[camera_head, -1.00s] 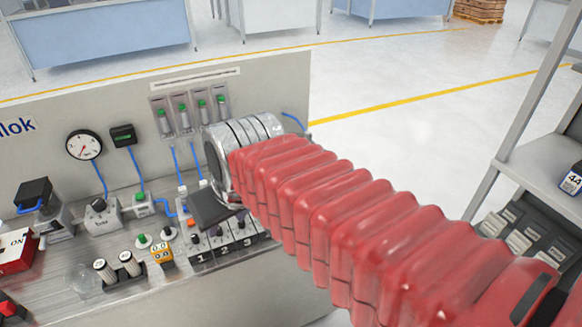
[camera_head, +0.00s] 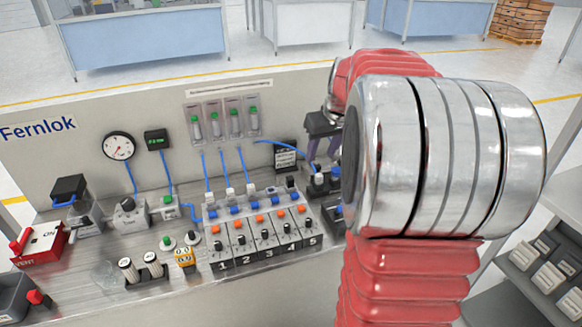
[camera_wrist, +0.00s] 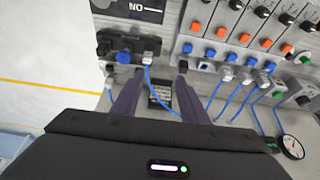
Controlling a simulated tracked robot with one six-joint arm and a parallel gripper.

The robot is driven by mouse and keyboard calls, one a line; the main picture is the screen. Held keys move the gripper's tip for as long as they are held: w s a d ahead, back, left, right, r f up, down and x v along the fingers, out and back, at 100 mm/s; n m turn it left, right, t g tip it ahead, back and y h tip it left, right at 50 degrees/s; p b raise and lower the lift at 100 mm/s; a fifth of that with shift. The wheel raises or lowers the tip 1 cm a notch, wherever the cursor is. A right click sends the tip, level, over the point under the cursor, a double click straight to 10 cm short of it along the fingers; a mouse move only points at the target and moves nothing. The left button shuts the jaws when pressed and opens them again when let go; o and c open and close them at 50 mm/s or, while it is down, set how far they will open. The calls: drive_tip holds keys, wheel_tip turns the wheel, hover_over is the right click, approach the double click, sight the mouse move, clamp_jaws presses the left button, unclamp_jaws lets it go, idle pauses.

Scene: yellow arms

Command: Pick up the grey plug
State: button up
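A small dark grey block (camera_head: 290,182), perhaps the grey plug, sits at the back of the fifth column of the numbered valve block (camera_head: 262,262). I cannot tell for sure which is the plug. My gripper (camera_head: 323,150), pointing down, is open, with nothing between its purple-grey fingers (camera_wrist: 160,80) in the wrist view.
Blue hoses (camera_head: 222,172) run from the upright panel to grey fittings on the valve block. A small dark framed sign (camera_head: 286,157) stands behind, near my gripper. A gauge (camera_head: 118,146) and a red switch box (camera_head: 38,245) are at left. A grey rack (camera_head: 540,265) is at right.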

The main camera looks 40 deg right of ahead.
drive_tip(key=d, duration=0.1)
drive_tip(key=d+f, duration=0.1)
drive_tip(key=d, duration=0.1)
drive_tip(key=shift+d, duration=0.3)
drive_tip(key=shift+w+f, duration=0.1)
hover_over(319, 176)
drive_tip(key=s, duration=0.3)
wheel_tip(319, 176, down, 8)
drive_tip(key=shift+w+a, duration=0.25)
drive_tip(key=shift+x, duration=2.55)
drive_tip(key=shift+w, duration=0.15)
drive_tip(key=shift+c, duration=0.5)
clamp_jaws()
